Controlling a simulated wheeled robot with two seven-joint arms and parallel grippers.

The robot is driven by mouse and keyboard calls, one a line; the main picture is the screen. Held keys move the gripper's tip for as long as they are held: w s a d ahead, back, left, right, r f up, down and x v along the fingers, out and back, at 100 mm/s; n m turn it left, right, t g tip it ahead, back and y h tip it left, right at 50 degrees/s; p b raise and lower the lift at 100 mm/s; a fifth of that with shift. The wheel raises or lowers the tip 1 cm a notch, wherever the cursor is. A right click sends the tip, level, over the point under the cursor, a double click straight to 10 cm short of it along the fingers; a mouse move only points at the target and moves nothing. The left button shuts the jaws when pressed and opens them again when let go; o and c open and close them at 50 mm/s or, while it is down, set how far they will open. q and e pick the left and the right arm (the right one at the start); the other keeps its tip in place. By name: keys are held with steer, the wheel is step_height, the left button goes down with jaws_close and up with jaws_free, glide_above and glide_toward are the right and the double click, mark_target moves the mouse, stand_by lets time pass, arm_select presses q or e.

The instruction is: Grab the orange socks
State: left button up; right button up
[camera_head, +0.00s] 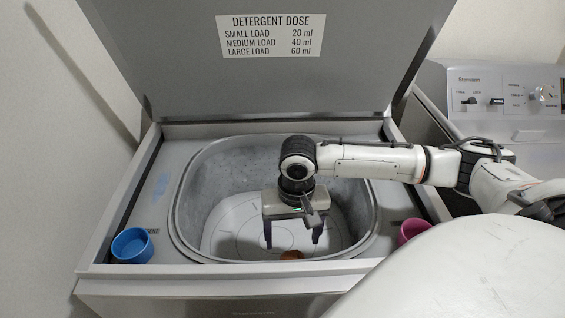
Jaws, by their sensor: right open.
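The orange socks (292,255) show as a small orange patch low in the washer tub (215,190), at its near side. The tub's front rim hides most of them. My right gripper (292,240) points down into the tub with its two fingers apart. It is open and empty. In the picture its fingertips are just above the orange patch, one to each side; I cannot tell the exact height gap. My left gripper does not show.
The raised lid (180,60) carries a detergent dose label (270,36). A blue cup (132,245) stands at the left of the washer top and a pink cup (411,231) at the right. A second machine (500,100) stands at the right. The tub's left side is clear.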

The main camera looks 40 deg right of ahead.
mark_target(293, 258)
steer(key=f, duration=0.2)
steer(key=s+f, duration=0.1)
steer(key=f, duration=0.1)
steer(key=shift+f+b, duration=0.3)
steer(key=f, duration=0.5)
steer(key=shift+w+f+b, duration=0.25)
steer(key=shift+f+b, duration=0.1)
steer(key=shift+f, duration=0.05)
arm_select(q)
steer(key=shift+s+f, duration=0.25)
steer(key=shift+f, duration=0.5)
arm_select(e)
steer(key=c, duration=1.2)
